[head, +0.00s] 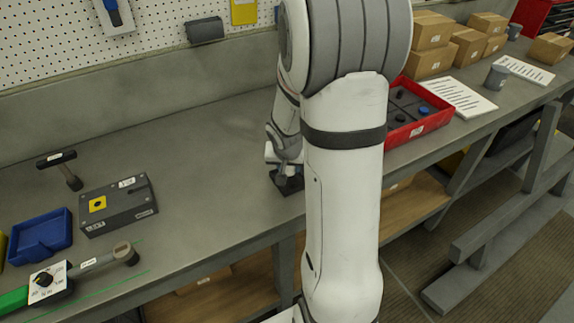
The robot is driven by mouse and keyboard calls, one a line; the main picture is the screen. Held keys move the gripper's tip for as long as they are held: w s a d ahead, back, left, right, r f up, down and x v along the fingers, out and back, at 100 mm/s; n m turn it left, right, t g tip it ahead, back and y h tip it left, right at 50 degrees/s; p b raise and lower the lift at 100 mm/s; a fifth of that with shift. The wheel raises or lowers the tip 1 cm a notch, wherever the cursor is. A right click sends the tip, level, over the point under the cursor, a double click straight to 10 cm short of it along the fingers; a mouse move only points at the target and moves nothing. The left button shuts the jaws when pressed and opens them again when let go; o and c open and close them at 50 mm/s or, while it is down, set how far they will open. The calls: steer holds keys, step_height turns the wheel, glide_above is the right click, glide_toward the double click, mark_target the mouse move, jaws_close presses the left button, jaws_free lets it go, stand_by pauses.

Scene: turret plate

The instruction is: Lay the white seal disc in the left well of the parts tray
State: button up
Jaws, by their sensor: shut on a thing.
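My gripper (287,181) is low over the grey bench, left of my large white arm link, pointing down. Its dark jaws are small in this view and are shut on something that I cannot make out. I cannot see the white seal disc anywhere in the open. The red parts tray (418,130) stands on the bench to the right of my arm. It has dark compartments, with a blue round piece and dark pieces in them. My arm hides the tray's left edge, so I cannot tell the left well fully. My gripper is well left of the tray.
A dark grey block (126,215) with a yellow square, a blue bin (40,240), a black-headed hammer (62,165) and a green-handled tool (75,272) are at left. Printed sheets (458,98), a grey cup (496,77) and cardboard boxes (432,30) are right. Mid-left bench is clear.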

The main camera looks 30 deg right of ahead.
mark_target(288, 172)
steer(key=shift+f+b, duration=1.55)
steer(key=shift+b, duration=0.6)
stand_by(1.2)
stand_by(0.4)
steer(key=o, duration=1)
steer(key=shift+s+r, duration=0.1)
steer(key=shift+v, duration=3.9)
steer(key=s+a+r+n, duration=0.1)
steer(key=s+a, duration=0.1)
steer(key=s+a+r+n, duration=0.1)
steer(key=s+a+r, duration=0.1)
steer(key=s, duration=0.1)
steer(key=s+a+r+y, duration=0.1)
steer(key=s+a+r, duration=0.1)
steer(key=shift+s+a+n, duration=0.15)
steer(key=shift+a+n, duration=0.25)
steer(key=s+a+n, duration=0.1)
steer(key=s+a, duration=0.1)
steer(key=s, duration=0.1)
steer(key=s+a+r+n+y, duration=0.1)
steer(key=s, duration=0.1)
steer(key=s+a+r+n, duration=0.1)
steer(key=s+a, duration=0.1)
steer(key=s, duration=0.1)
steer(key=shift+s+a+n+g, duration=0.3)
steer(key=shift+s+g, duration=0.05)
steer(key=shift+g, duration=0.05)
